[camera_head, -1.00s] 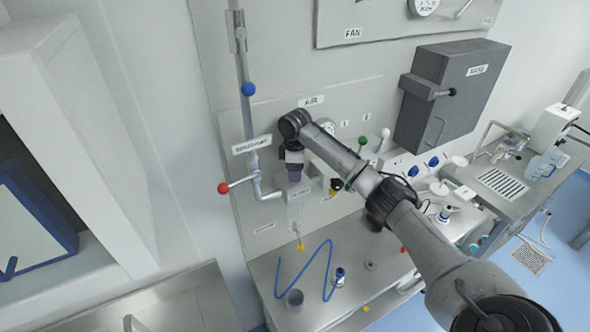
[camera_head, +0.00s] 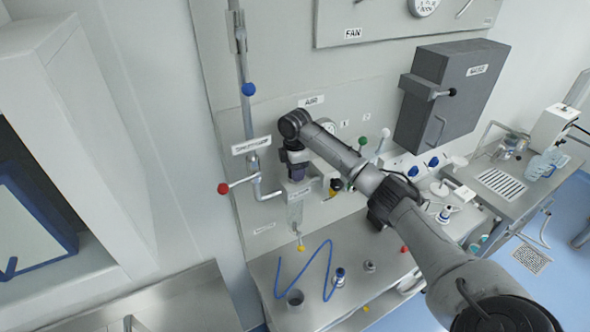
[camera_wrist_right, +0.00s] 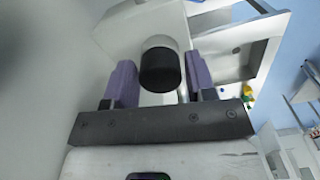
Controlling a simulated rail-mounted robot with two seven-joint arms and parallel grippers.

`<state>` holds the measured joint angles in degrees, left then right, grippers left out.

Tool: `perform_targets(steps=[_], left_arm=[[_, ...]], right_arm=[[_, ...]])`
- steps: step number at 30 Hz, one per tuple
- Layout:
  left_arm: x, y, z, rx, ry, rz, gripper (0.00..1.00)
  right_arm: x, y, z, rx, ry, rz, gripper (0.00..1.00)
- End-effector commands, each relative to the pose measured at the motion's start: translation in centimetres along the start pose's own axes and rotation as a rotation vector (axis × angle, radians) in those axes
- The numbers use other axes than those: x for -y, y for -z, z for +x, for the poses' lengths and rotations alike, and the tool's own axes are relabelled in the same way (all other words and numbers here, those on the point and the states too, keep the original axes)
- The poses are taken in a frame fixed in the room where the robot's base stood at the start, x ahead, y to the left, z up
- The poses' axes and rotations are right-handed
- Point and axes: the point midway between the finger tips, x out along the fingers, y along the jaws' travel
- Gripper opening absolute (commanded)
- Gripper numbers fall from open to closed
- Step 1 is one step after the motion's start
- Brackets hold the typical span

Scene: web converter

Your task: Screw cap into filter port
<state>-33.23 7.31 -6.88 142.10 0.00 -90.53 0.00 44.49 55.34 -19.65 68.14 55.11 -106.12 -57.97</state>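My right gripper (camera_head: 296,178), with purple fingers, points down at the panel beside the SHUTOFF sign in the head view. In the right wrist view, the gripper (camera_wrist_right: 162,80) has a finger on each side of a black round cap (camera_wrist_right: 160,72). Narrow gaps show between cap and fingers, so it looks open around the cap. The cap sits at the end of a short white cylinder (camera_wrist_right: 160,44) on a pale housing (camera_wrist_right: 125,30), seemingly the filter port. Any thread is hidden. In the head view my gripper hides the cap. My left gripper is not in view.
A red-knobbed lever (camera_head: 224,188) and vertical pipe (camera_head: 247,120) stand left of my right gripper. A grey box (camera_head: 445,95) hangs at right. A blue hose (camera_head: 322,252) and grey cup (camera_head: 295,298) are on the steel bench (camera_head: 265,275) below.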

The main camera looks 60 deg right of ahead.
Motion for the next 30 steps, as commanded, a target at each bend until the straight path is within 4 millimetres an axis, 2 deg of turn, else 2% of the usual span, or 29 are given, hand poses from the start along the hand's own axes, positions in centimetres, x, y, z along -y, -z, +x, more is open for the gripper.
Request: perform_targets(steps=[2, 13, 19, 20, 28, 30], left_arm=[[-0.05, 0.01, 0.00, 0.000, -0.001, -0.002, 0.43], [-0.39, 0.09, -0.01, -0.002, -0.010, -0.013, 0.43], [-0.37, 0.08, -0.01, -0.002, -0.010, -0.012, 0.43], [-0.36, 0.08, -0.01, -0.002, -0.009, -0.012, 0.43], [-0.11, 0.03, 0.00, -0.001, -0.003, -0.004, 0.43], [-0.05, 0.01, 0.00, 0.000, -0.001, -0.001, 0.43]], right_arm=[[0.00, 0.00, 0.00, 0.000, 0.000, 0.001, 0.43], [0.01, 0.02, 0.01, 0.000, 0.000, 0.003, 0.08], [0.05, 0.06, 0.05, 0.000, 0.001, 0.159, 0.07], [0.04, 0.04, 0.03, 0.000, 0.000, 0.177, 0.41], [0.03, 0.02, 0.00, 0.000, 0.000, 0.169, 0.67], [0.03, 0.02, 0.00, 0.000, 0.000, 0.169, 0.70]])
